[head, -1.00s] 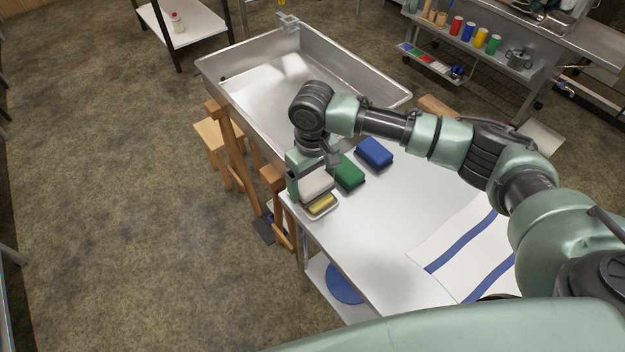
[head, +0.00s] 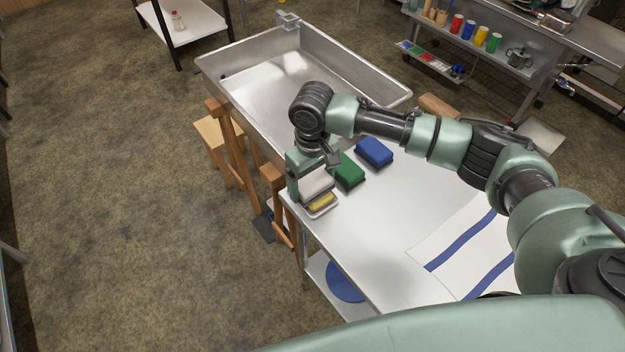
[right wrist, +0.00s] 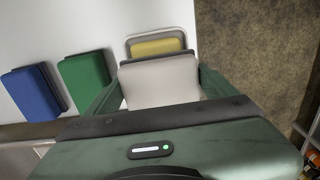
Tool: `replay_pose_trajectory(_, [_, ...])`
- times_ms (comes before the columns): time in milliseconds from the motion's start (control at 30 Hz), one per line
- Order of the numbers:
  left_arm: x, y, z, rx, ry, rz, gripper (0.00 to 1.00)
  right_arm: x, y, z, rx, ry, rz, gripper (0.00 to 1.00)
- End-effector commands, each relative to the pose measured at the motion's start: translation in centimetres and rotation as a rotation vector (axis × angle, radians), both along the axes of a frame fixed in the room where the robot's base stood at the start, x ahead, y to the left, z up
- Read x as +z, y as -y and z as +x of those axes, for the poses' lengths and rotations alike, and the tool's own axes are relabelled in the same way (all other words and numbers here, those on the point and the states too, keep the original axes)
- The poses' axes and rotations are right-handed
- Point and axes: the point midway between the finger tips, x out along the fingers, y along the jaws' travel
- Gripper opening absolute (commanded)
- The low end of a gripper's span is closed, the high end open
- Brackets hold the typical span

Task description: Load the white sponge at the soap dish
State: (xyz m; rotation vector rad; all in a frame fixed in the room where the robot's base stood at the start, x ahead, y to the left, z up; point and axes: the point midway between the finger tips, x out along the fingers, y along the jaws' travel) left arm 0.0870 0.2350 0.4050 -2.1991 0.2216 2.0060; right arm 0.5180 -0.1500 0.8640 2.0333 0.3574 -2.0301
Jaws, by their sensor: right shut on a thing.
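The white sponge (head: 316,184) is between the fingers of my right gripper (head: 314,180), at the near left corner of the metal table. In the right wrist view the sponge (right wrist: 160,82) fills the space between the two fingers. The soap dish (head: 325,211) is a pale shallow tray with a yellow bar (head: 321,201) in it. The sponge hides part of the dish; the dish rim (right wrist: 128,43) shows beyond it in the right wrist view. Whether sponge and dish touch, I cannot tell. My left gripper is out of view.
A green sponge (head: 349,171) and a blue sponge (head: 374,152) lie close to the right of my gripper. A large metal pan (head: 265,95) stands behind. A white cloth with blue stripes (head: 450,240) lies at the right. The table between is clear.

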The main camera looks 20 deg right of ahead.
Motion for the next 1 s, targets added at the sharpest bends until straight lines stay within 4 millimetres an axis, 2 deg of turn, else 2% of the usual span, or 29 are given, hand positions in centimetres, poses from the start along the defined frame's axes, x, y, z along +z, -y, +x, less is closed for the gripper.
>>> replay_pose_trajectory(1000, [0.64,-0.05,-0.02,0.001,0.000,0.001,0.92,-0.14,-0.02,-0.06,0.000,-0.002,0.000,0.54])
